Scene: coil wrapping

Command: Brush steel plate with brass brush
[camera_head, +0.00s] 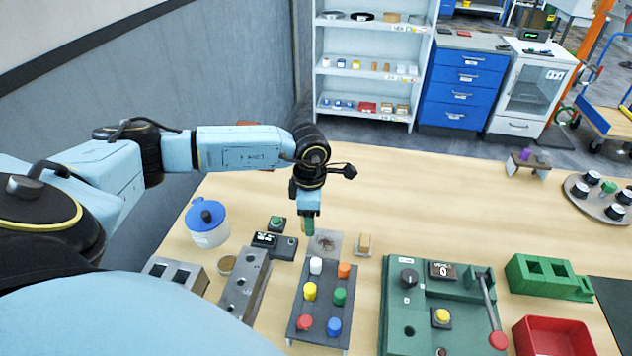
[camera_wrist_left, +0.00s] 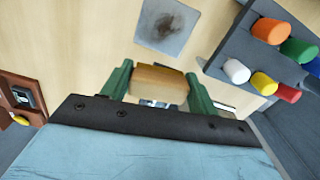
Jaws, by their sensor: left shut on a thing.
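The steel plate (camera_head: 325,243) is a grey square with a brown stain in its middle, lying flat on the table. It also shows at the top of the left wrist view (camera_wrist_left: 167,27). My left gripper (camera_head: 308,226) points down at the plate's left edge in the head view. In the wrist view its green fingers (camera_wrist_left: 158,88) are shut on a tan, wood-coloured block, which looks like the brass brush (camera_wrist_left: 160,83). The brush's bristles are hidden, and the gap between brush and plate cannot be judged. My right gripper is not in view.
A rack of coloured pegs (camera_head: 322,305) stands just in front of the plate. A small tan block (camera_head: 364,240) on a pale base lies right of it. A green control panel (camera_head: 420,312) is further right, and a blue-lidded pot (camera_head: 207,225) is left. The table behind the plate is clear.

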